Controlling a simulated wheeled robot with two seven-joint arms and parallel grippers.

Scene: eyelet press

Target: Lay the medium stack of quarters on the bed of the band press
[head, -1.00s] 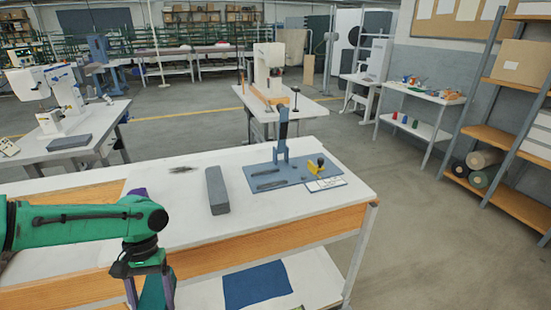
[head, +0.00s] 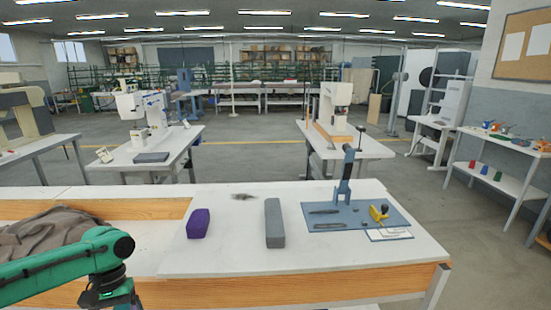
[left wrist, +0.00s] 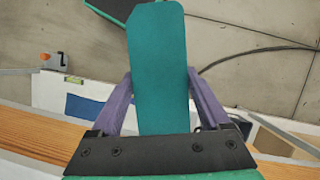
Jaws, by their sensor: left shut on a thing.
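In the left wrist view a flat teal piece (left wrist: 160,70), which looks like the stack of quarters, stands between the two purple fingers of my left gripper (left wrist: 165,95). The gripper is shut on it. In the head view my left arm comes in at the lower left, and its fingers and the held piece are cut off by the bottom edge. I cannot tell for sure which machine is the band press; a cream and grey machine (head: 24,95) stands at the far left. My right gripper is not in view.
Machine tables stand beyond, with open grey floor between.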

